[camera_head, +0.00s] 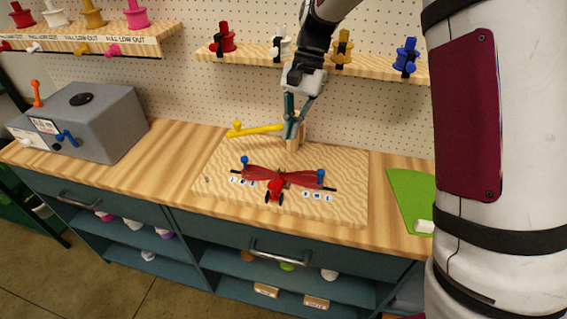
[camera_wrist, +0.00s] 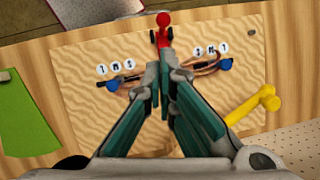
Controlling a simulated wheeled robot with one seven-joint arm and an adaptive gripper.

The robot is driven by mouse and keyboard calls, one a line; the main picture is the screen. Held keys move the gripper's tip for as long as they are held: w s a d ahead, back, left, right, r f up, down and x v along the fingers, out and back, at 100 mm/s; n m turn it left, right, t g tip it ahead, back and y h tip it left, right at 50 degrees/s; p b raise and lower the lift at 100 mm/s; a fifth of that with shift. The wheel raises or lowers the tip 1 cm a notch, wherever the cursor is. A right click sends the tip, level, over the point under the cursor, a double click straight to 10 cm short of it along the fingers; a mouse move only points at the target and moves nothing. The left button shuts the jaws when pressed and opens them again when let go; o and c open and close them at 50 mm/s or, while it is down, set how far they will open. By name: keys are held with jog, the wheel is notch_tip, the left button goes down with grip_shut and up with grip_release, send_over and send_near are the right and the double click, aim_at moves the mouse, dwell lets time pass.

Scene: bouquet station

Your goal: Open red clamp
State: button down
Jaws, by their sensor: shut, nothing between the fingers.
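The red clamp (camera_head: 275,187) stands at the front middle of the wooden board, with a red ball-ended lever on a black mount. In the wrist view its red lever (camera_wrist: 163,20) shows beyond my fingertips, and the fingers hide part of its base. Dark red strips (camera_head: 258,176) spread left and right from it in the head view. My gripper (camera_head: 289,133) is shut and empty, pointing down above the back of the board, behind the clamp and apart from it. Its green-padded fingers (camera_wrist: 166,72) converge at the tips in the wrist view.
A yellow lever (camera_head: 257,129) lies at the board's back left, near my gripper. Blue knobs (camera_head: 320,174) flank the clamp beside numbered labels. A grey box (camera_head: 85,120) stands at left, a green mat (camera_head: 408,195) at right. A shelf (camera_head: 262,53) with coloured spools hangs behind.

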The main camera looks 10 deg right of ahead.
jog(key=p+x, duration=0.2)
jog(key=x, duration=0.8)
dwell(0.4)
